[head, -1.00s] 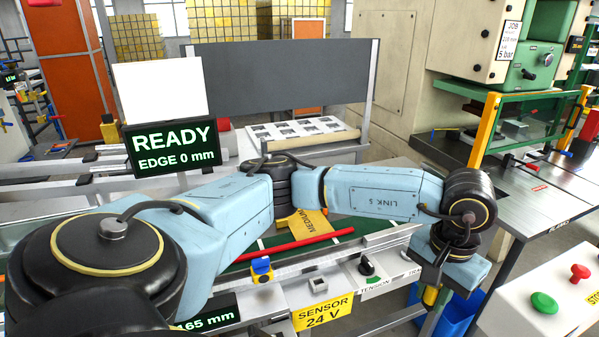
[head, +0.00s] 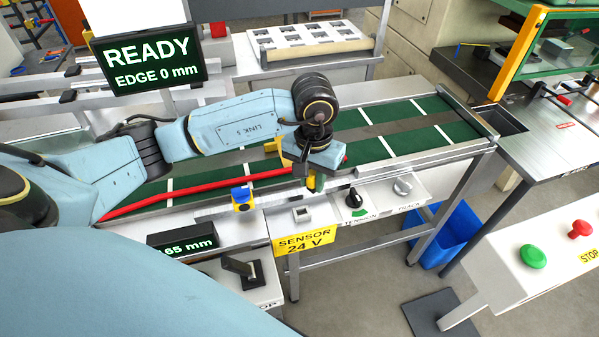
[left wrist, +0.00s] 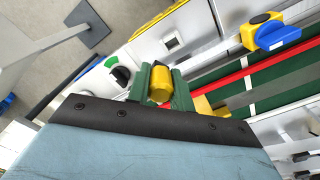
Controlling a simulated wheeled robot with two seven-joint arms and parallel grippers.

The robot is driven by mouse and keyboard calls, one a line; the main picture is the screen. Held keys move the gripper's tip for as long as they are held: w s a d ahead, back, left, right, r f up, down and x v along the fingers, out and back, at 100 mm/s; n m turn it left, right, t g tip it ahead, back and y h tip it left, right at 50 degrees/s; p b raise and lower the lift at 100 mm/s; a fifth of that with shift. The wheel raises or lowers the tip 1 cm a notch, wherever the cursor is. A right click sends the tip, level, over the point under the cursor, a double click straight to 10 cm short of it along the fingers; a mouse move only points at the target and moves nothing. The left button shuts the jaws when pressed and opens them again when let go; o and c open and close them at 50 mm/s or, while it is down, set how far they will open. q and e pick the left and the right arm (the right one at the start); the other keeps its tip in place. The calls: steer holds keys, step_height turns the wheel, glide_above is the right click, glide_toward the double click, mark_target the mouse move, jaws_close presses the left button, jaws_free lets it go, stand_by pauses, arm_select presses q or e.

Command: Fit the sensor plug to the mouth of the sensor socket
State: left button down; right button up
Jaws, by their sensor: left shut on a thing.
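The yellow sensor plug (head: 311,183) is held in my left gripper (head: 313,178), upright and small in the head view. In the left wrist view the plug (left wrist: 160,86) sits between the two green fingers of my left gripper (left wrist: 163,90), which are shut on it. The sensor socket (head: 302,214) is a small square opening on the pale front panel, above the yellow SENSOR 24 V label (head: 304,242). The plug is above and slightly right of the socket in the head view, apart from it. The socket (left wrist: 172,42) also shows in the left wrist view. My right gripper is out of view.
A black knob (head: 353,200) and a grey knob (head: 402,187) stand right of the socket. A blue-and-yellow block (head: 241,200) sits left of it. A red rod or cord (head: 200,190) runs along the green belt (head: 415,133). A blue bin (head: 445,240) stands below.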

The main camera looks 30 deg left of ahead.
arm_select(q)
steer(key=shift+s+a+f+n, duration=0.15)
steer(key=shift+s+a+f, duration=0.05)
steer(key=shift+a+f, duration=0.3)
steer(key=shift+s+a+f+n, duration=0.15)
steer(key=shift+s+a+f, duration=0.05)
steer(key=shift+a+f, duration=0.3)
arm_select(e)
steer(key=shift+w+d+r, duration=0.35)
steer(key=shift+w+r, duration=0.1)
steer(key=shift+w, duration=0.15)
